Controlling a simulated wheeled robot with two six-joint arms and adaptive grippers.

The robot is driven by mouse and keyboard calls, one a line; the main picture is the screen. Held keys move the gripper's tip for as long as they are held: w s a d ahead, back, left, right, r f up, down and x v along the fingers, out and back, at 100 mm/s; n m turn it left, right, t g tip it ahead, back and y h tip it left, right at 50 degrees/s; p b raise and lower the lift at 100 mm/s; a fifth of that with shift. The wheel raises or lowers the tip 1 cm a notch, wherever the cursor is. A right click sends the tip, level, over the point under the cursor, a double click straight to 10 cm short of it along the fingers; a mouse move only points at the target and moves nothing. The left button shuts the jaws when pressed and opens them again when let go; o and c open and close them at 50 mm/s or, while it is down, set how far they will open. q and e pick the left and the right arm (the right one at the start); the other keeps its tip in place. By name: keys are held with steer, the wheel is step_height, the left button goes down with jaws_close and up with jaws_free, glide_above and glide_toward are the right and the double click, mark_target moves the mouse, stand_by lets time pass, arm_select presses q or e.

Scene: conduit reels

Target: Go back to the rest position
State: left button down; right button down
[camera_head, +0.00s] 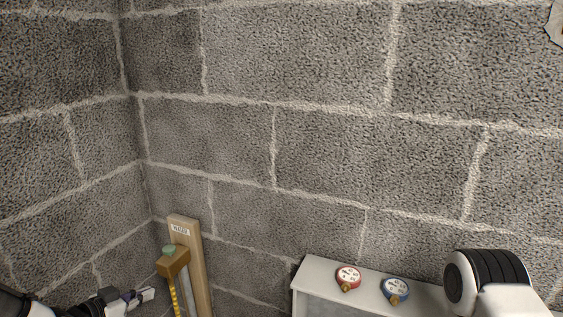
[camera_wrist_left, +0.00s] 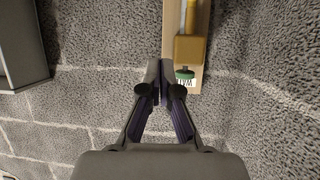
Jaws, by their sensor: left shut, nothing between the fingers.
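My left gripper (camera_head: 146,296) is low at the left in the head view. In the left wrist view its fingers (camera_wrist_left: 160,72) meet at the tips, with nothing between them. It is beside a wooden board (camera_head: 190,232) that carries a label and stands against the wall. An ochre block (camera_head: 173,262) with a green knob (camera_head: 168,250) sits on the board, with a yellow strip below it. The block also shows in the left wrist view (camera_wrist_left: 190,48), just beyond the fingertips; I see no contact. My right gripper is out of view; only part of my right arm shows at the lower right.
A white cabinet (camera_head: 318,270) stands against the block wall (camera_head: 330,150). A red gauge (camera_head: 348,277) and a blue gauge (camera_head: 395,290) are on its top. A grey box-like thing (camera_wrist_left: 22,45) is at the upper left of the left wrist view.

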arm_select(q)
steer(key=s+d+f+g, duration=0.7)
steer(key=s+d+f, duration=0.75)
steer(key=f, duration=0.35)
steer(key=s+a+f+n+g+y, duration=0.1)
steer(key=s+f+n+g+y, duration=0.1)
steer(key=s, duration=0.7)
steer(key=s+a+f+n+g+y, duration=0.1)
steer(key=s+n+g+y, duration=0.2)
steer(key=s, duration=0.7)
steer(key=shift+s+a+f, duration=0.2)
steer(key=shift+s+f, duration=0.1)
steer(key=shift+f, duration=0.1)
